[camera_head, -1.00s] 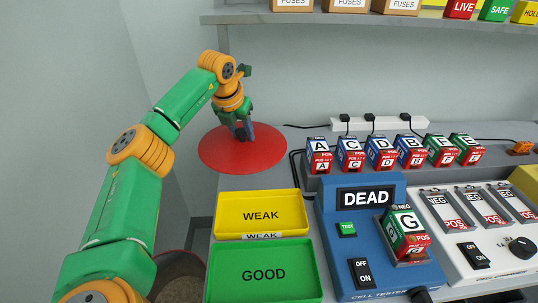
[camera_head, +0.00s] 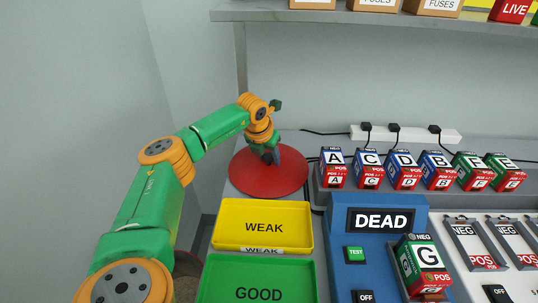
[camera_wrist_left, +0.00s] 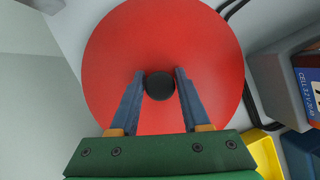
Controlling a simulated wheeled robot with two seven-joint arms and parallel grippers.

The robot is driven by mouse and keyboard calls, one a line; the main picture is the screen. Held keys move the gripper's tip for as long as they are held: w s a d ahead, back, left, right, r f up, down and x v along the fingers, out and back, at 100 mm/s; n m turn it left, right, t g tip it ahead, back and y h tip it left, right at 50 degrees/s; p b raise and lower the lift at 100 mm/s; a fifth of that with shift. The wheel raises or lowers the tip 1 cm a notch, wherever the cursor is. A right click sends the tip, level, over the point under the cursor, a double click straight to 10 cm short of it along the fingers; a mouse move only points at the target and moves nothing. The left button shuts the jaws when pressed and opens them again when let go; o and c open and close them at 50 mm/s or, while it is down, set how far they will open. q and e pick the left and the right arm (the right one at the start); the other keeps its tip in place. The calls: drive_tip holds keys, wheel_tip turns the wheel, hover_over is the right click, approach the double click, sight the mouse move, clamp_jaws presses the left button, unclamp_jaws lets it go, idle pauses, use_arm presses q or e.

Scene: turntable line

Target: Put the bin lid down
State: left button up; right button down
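The bin lid (camera_head: 252,182) is a flat red disc with a black knob (camera_wrist_left: 159,86), lying level at the back left of the grey counter. Any small gap under it cannot be made out. My left gripper (camera_head: 270,155) points down at its middle. In the left wrist view the blue fingers of my left gripper (camera_wrist_left: 159,75) stand on either side of the knob, with a thin gap showing, so they look open around it. The lid (camera_wrist_left: 215,50) fills the middle of that view. My right gripper is not in view.
In front of the lid are a yellow WEAK tray (camera_head: 230,207) and a green GOOD tray (camera_head: 225,268). A blue cell tester (camera_head: 345,230) reads DEAD and holds cell G (camera_head: 423,262). Several lettered cells stand in a row behind. A shelf (camera_head: 330,16) hangs above.

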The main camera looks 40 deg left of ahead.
use_arm(q)
drive_tip(key=shift+o, duration=1.3)
drive_tip(key=v, duration=1.2)
